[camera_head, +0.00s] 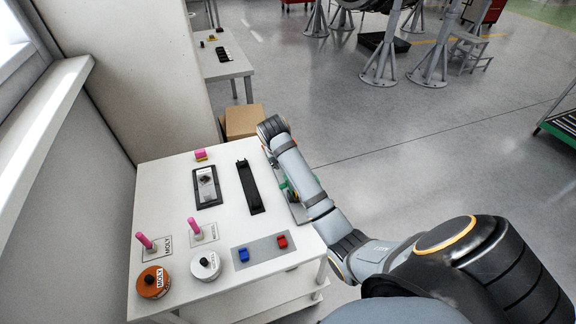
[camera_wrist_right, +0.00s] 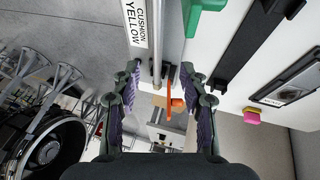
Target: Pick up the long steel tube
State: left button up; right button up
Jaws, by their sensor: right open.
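A long thin grey steel tube (camera_wrist_right: 157,45) shows in the right wrist view, running down from the top edge beside a "CUSHION YELLOW" label. My right gripper (camera_wrist_right: 162,72) is open, with its two dark fingers spread to either side of the tube's lower visible part. I cannot tell how far the fingertips are from the tube. An orange part (camera_wrist_right: 177,101) shows near the tube's end, between the fingers. In the head view my right arm reaches over the right edge of the white table (camera_head: 223,222) and hides the tube and gripper. My left gripper is not in view.
A green item (camera_wrist_right: 201,14) lies close beside the tube. A wall stands left.

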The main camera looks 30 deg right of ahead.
jog(key=x, duration=0.4)
jog(key=shift+s+f+p, duration=0.1)
jog(key=shift+f+p, duration=0.15)
jog(key=shift+p, duration=0.05)
jog(key=shift+w+d+f, duration=0.25)
jog(key=shift+f, duration=0.05)
jog(key=p+x, duration=0.1)
jog(key=x, duration=0.2)
jog(key=shift+w+d+f, duration=0.15)
jog(key=shift+d+f, duration=0.05)
jog(key=shift+d, duration=0.05)
jog(key=shift+w+d+f, duration=0.2)
jog(key=shift+f, duration=0.3)
jog(key=shift+r, duration=0.1)
grip_shut()
